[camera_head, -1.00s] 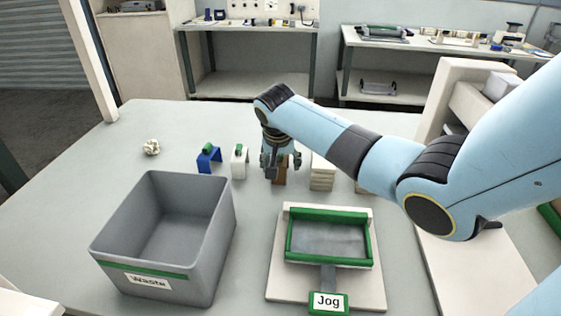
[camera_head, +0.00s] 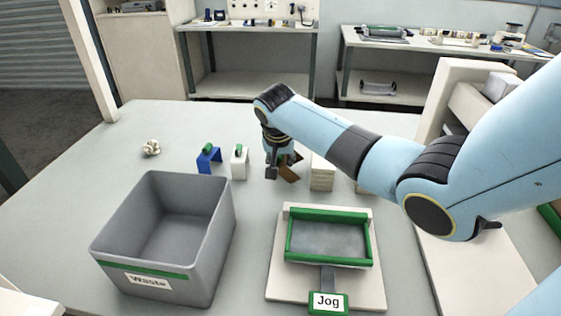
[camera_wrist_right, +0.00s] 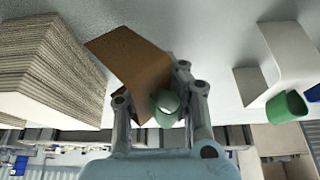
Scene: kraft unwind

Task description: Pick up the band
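The brown band (camera_head: 289,173) is a folded piece with a green grip, just left of a stack of pale sheets in the head view. It is tilted. My right gripper (camera_head: 281,164) is at it, pointing down. In the right wrist view my right gripper (camera_wrist_right: 163,112) has its fingers on either side of the green grip (camera_wrist_right: 166,103), and the brown band (camera_wrist_right: 130,68) sticks out up and left. The fingers look shut on it. Whether it is clear of the table is hard to tell. My left gripper is out of view.
A white band (camera_head: 239,166) and a blue band (camera_head: 209,163), both with green grips, stand to the left. The pale stack (camera_head: 322,176) is close on the right. A grey waste bin (camera_head: 205,262) and a green-rimmed jog tray (camera_head: 371,236) stand in front. A crumpled ball (camera_head: 152,148) lies left.

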